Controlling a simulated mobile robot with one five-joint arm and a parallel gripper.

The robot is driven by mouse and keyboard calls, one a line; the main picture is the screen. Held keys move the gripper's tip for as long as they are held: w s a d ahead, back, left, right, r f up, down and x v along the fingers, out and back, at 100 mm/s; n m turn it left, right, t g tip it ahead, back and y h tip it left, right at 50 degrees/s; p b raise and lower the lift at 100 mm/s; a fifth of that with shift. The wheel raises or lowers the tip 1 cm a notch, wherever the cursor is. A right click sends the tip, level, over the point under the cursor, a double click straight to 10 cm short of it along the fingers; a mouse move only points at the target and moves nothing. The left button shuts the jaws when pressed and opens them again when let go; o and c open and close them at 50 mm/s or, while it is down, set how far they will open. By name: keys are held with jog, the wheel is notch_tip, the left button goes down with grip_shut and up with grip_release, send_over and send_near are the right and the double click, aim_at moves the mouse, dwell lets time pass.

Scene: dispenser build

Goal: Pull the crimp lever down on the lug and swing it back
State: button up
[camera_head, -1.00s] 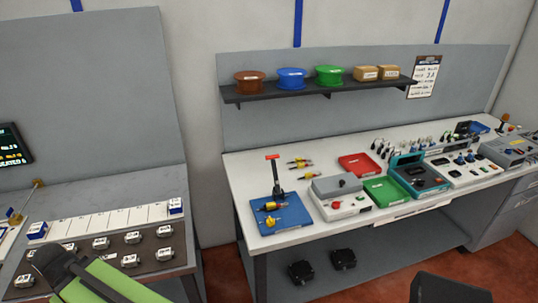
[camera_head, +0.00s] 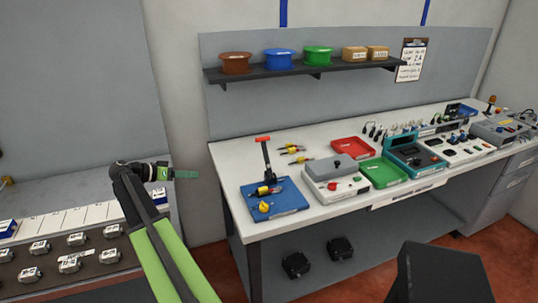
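The crimp lever (camera_head: 264,157) stands upright on a blue base plate (camera_head: 287,207) at the left front corner of the white workbench. It is a dark post with a red cross handle on top. Yellow and dark parts lie on the plate at its foot; I cannot tell which one is the lug. My gripper (camera_head: 188,175) points right, left of the lever and clear of the bench's left edge. It is apart from the lever. It is too small and edge-on to tell whether its fingers are open or shut.
Yellow-handled tools (camera_head: 297,155) lie behind the lever. A grey-topped box (camera_head: 338,183), a red tray (camera_head: 352,148) and a green tray (camera_head: 383,172) stand to its right. A shelf (camera_head: 300,71) with spools hangs above. A second table (camera_head: 35,195) with labelled parts is at left.

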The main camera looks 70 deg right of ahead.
jog(key=s+d+r+m+g+h+b, duration=0.1)
jog(key=s+d+r+m+g, duration=0.3)
jog(key=d, duration=0.3)
jog(key=s+d+r+m+g+b, duration=0.1)
jog(key=s+d+r+m+g, duration=0.1)
jog(key=s+d+m, duration=0.35)
jog(key=n, duration=0.2)
send_near(269, 137)
jog(key=shift+m, duration=0.25)
jog(key=x, duration=1)
jog(key=shift+d+f, duration=0.35)
jog(key=shift+f, duration=0.05)
jog(key=shift+w, duration=0.1)
jog(key=shift+c, duration=0.4)
jog(key=c, duration=0.7)
grip_shut()
jog(key=shift+r, duration=0.1)
